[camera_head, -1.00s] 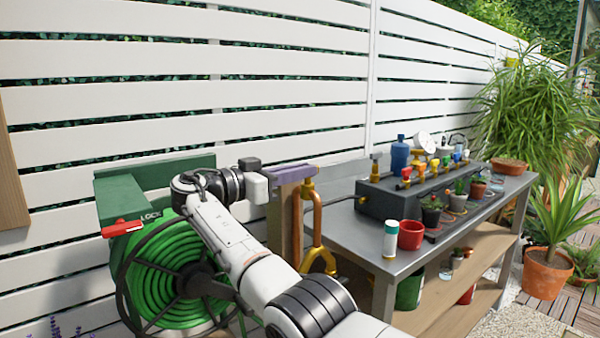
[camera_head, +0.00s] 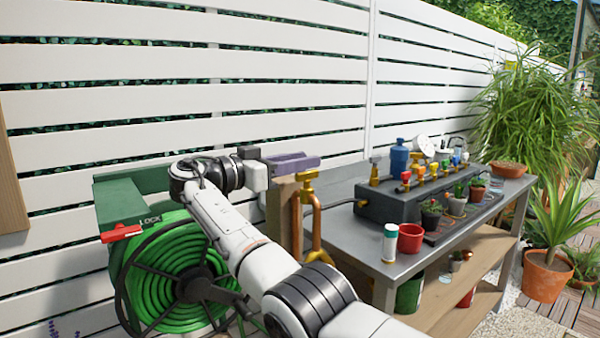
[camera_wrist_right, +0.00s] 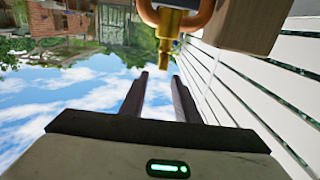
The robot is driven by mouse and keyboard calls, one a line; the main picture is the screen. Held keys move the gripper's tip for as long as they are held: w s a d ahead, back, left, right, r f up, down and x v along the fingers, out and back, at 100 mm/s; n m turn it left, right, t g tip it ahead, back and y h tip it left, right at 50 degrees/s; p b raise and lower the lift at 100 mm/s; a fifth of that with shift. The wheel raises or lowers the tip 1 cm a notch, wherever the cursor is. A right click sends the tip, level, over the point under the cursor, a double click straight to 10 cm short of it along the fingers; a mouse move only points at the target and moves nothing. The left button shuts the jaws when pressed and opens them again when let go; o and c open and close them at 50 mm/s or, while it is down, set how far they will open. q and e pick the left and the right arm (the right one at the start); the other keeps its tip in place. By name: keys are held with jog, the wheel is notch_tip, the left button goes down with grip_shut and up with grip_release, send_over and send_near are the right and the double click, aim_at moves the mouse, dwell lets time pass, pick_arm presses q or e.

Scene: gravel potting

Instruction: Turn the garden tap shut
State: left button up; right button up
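The garden tap (camera_head: 307,188) is brass, on a copper pipe (camera_head: 317,228) beside a wooden post (camera_head: 285,205), left of the bench. In the right wrist view a brass part of it (camera_wrist_right: 167,35) hangs at the top, beyond my fingertips. My right gripper (camera_head: 312,160) is at the height of the post top, just above and behind the tap in the head view. Its two dark fingers are apart in the right wrist view (camera_wrist_right: 160,78), with only sky between them. I cannot tell whether the fingers touch the tap. My left gripper is not in view.
A green hose reel (camera_head: 165,275) stands below my right arm, with a green box and red LOCK lever (camera_head: 122,233). The metal bench (camera_head: 350,235) holds a grey manifold box (camera_head: 400,200), a red pot (camera_head: 411,238) and a white bottle (camera_head: 389,243). The white fence runs behind.

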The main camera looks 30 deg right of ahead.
notch_tip(320, 180, up, 7)
jog(key=shift+r+p, duration=0.1)
jog(key=shift+p, duration=0.65)
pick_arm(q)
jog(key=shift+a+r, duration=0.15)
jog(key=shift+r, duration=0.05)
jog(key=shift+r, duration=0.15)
